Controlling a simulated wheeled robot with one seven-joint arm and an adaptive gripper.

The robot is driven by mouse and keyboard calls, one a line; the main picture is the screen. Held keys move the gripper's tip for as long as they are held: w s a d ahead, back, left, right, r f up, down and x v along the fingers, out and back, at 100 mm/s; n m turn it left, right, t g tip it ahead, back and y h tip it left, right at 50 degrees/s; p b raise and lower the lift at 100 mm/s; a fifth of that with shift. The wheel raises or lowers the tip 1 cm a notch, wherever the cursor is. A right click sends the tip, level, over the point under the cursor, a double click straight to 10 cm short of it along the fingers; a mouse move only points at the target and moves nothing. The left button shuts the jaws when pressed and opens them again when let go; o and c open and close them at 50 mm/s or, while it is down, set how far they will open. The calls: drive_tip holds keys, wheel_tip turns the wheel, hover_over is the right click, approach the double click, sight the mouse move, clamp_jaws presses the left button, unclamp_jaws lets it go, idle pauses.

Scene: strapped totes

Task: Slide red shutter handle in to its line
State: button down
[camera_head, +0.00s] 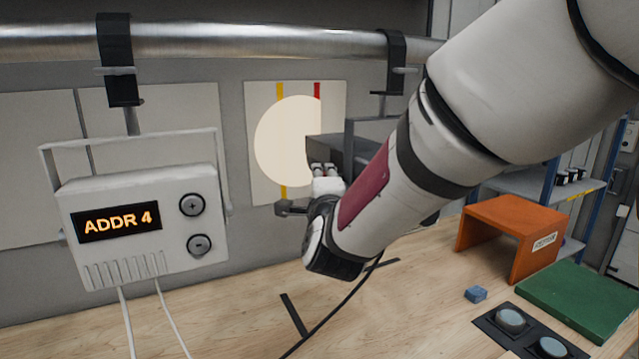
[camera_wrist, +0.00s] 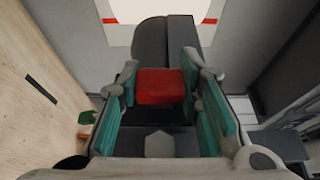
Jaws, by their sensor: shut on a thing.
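The red shutter handle (camera_wrist: 160,88) is a red block between the two green-padded fingers of my gripper (camera_wrist: 161,72) in the wrist view. My gripper is shut on it. In the head view my gripper (camera_head: 326,182) is at the wall, and my arm hides the handle. The dark grey shutter (camera_head: 335,152) covers the right edge of the bright round disc (camera_head: 285,140). The red line also shows in the wrist view (camera_wrist: 208,21), beside the shutter's end.
On the wooden bench (camera_head: 220,320) are a blue block (camera_head: 476,294), an orange stand (camera_head: 510,225), a green mat (camera_head: 580,295) and two round buttons (camera_head: 512,319).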

drive_tip(key=shift+w, duration=0.1)
drive_tip(key=shift+d+b, duration=0.2)
drive_tip(key=shift+b, duration=0.3)
drive_tip(key=c, duration=1.1)
unclamp_jaws()
drive_tip(key=s, duration=1.2)
